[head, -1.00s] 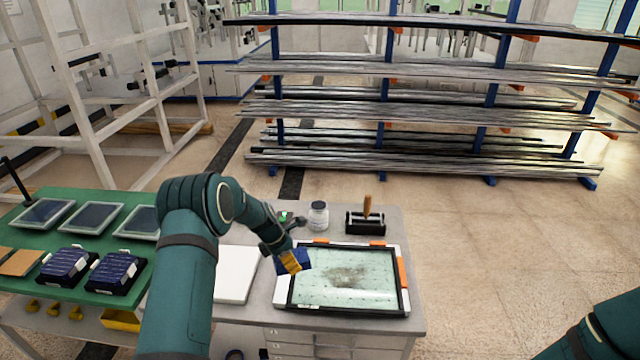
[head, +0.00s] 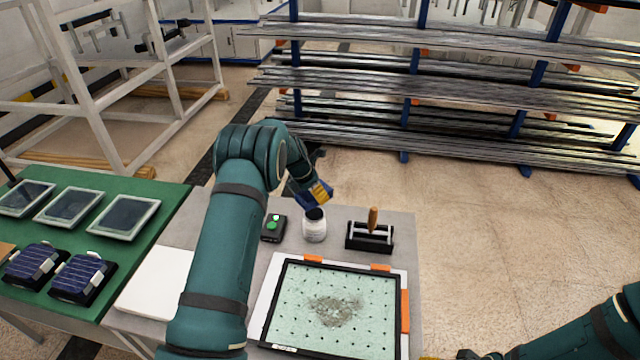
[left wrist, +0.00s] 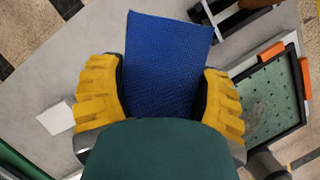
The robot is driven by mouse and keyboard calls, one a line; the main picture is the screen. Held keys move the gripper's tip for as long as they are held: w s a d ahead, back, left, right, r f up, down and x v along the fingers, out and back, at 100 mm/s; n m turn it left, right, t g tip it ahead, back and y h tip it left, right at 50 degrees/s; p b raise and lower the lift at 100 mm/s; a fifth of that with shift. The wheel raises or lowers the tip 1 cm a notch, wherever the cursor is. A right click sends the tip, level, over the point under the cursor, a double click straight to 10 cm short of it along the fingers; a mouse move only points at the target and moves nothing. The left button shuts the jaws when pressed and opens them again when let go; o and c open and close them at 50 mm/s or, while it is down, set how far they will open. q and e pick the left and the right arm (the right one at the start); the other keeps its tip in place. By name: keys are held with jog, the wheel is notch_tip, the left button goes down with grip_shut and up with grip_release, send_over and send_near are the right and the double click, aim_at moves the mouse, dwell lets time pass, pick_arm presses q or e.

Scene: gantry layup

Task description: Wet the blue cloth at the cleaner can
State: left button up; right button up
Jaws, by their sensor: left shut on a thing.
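The blue cloth (left wrist: 166,60) is a flat textured piece between the yellow fingers of my left gripper (left wrist: 162,98) in the left wrist view. In the head view my left gripper (head: 319,192) is above and just behind the cleaner can, and a little of the cloth (head: 301,194) shows beside it. The cleaner can (head: 315,227) is a white jar with a dark top, upright on the grey bench. I cannot tell whether the cloth touches it. The can is not visible in the left wrist view. My right gripper (head: 432,357) barely shows at the bottom edge.
A black-framed glass panel (head: 277,303) with a grey smudge lies in front of the can. A black holder with a wooden-handled tool (head: 370,240) stands right of the can, and a small box with a green button (head: 272,228) stands left. Solar cells lie on the green table (head: 150,240).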

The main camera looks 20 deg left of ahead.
aim_at(316, 212)
pick_arm(q)
jog(key=shift+f+b, duration=0.8)
jog(key=shift+f, duration=0.35)
jog(key=shift+f+b, duration=1.25)
jog(key=shift+f, duration=0.6)
pick_arm(e)
jog(key=shift+f, duration=2.15)
jog(key=shift+w, duration=0.1)
pick_arm(q)
jog(key=shift+f+b, duration=0.55)
jog(key=shift+f, duration=0.4)
pick_arm(e)
jog(key=shift+f, duration=0.6)
jog(key=shift+r, duration=0.1)
pick_arm(q)
jog(key=shift+r+p, duration=2.45)
jog(key=shift+r, duration=1.15)
pick_arm(e)
notch_tip(316, 212, up, 5)
jog(key=shift+f, duration=0.15)
pick_arm(q)
jog(key=shift+f, duration=0.1)
